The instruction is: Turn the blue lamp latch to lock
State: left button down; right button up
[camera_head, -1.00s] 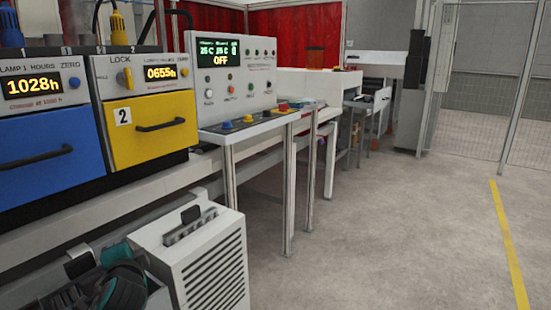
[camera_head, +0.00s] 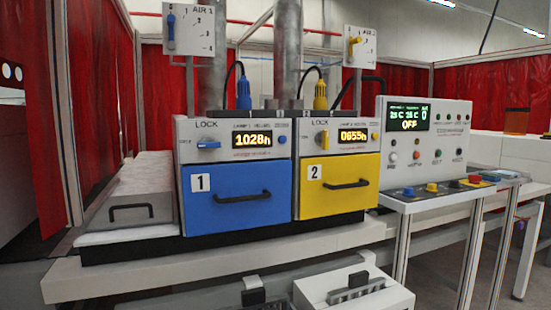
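The blue lamp latch (camera_head: 209,145) is a small blue knob under the word LOCK, on the upper left of the lamp 1 panel. Its handle lies about horizontal. It sits above the blue drawer front (camera_head: 240,195), which is marked 1 and has a black handle. The lamp 1 display (camera_head: 252,140) reads 1028h. The yellow latch (camera_head: 325,140) on the neighbouring lamp 2 panel stands upright. Neither of my grippers shows in the head view.
The yellow drawer (camera_head: 345,190) stands beside the blue one. A control panel (camera_head: 425,145) reading OFF is to the right. A white ledge (camera_head: 180,275) runs in front. A grey lid with a handle (camera_head: 135,205) lies left. A white box (camera_head: 355,290) stands below.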

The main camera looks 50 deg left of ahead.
aim_at(208, 143)
jog(key=u, duration=1.85)
